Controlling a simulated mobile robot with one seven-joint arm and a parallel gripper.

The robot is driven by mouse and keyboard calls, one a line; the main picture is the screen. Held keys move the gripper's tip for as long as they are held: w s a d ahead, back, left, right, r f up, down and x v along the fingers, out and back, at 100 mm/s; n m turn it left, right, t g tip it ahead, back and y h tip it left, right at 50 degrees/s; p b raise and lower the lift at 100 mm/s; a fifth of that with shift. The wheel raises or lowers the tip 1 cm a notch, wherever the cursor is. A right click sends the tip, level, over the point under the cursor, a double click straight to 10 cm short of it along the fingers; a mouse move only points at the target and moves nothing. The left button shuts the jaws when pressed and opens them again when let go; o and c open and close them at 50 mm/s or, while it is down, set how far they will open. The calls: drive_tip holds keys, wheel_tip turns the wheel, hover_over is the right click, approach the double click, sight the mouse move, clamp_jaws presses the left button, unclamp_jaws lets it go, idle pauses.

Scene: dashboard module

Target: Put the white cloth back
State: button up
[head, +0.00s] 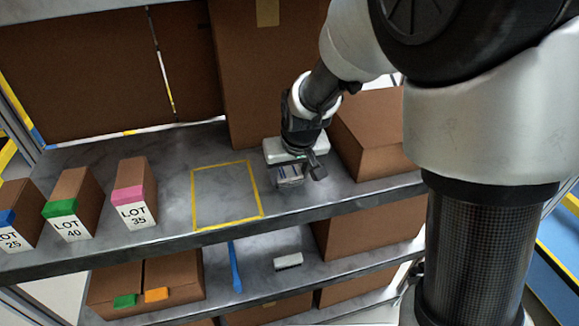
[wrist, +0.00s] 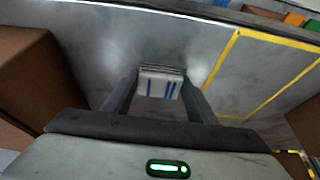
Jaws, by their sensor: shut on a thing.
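My gripper (head: 292,172) is over the upper grey shelf, to the right of a yellow-outlined square (head: 227,226) that is bare inside. It is shut on the white cloth (head: 289,179), a small folded bundle with blue stripes. In the wrist view the cloth (wrist: 160,84) sits between the two fingers of my gripper (wrist: 158,88), striped face toward the camera. The cloth is low, close to the shelf surface; whether it touches the shelf I cannot tell. The gripper hides part of it in the head view.
A brown box (head: 370,140) stands close on the right, and a tall box (head: 262,75) behind. LOT-labelled boxes (head: 133,195) line the left. The lower shelf holds a blue tool (head: 234,268) and a small white item (head: 288,261). Shelf between square and LOT boxes is clear.

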drive_tip(key=o, duration=1.1)
drive_tip(key=shift+f, duration=0.1)
drive_tip(key=shift+r, duration=0.4)
drive_tip(key=p+v, duration=0.1)
drive_tip(key=v, duration=1)
drive_tip(key=s+d+r+m, duration=0.1)
drive_tip(key=s+d+r, duration=0.1)
drive_tip(key=s+d, duration=0.2)
drive_tip(key=s+d+r+m, duration=0.1)
drive_tip(key=s+d, duration=0.3)
drive_tip(key=s, duration=0.4)
drive_tip(key=s+d+r+m+t+h, duration=0.1)
drive_tip(key=s+d+r, duration=0.2)
drive_tip(key=s+d, duration=0.2)
drive_tip(key=shift+s+r, duration=0.25)
drive_tip(key=shift+s, duration=0.35)
